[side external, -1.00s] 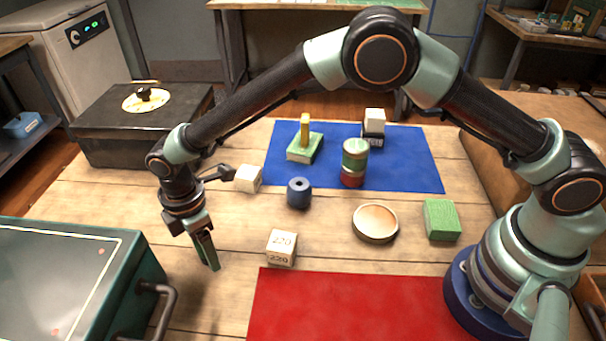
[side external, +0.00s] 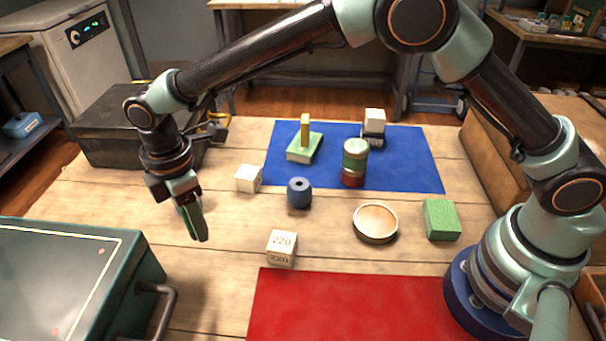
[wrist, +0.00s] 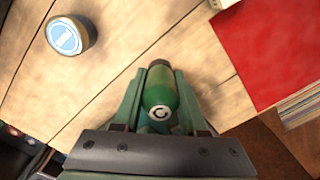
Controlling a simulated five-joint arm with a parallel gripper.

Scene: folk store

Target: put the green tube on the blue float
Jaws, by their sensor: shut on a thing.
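My gripper (side external: 197,230) hangs above the bare planks at the left of the side view. In the wrist view its jaws (wrist: 160,76) are shut on the green tube (wrist: 158,92), which has a dark far end and a white mark on its near end. In the side view the tube is hard to tell from the green jaws. The blue float (side external: 299,193), a short dark blue cylinder with a hole in its top, stands upright on the planks right of my gripper, apart from it.
White cubes (side external: 281,247) (side external: 248,178) stand near the float. A round tan-topped tin (side external: 375,222) and a green block (side external: 441,219) lie to the right. The blue mat (side external: 410,170) holds several objects. The red mat (side external: 350,305) is clear. A green case (side external: 75,280) is at left.

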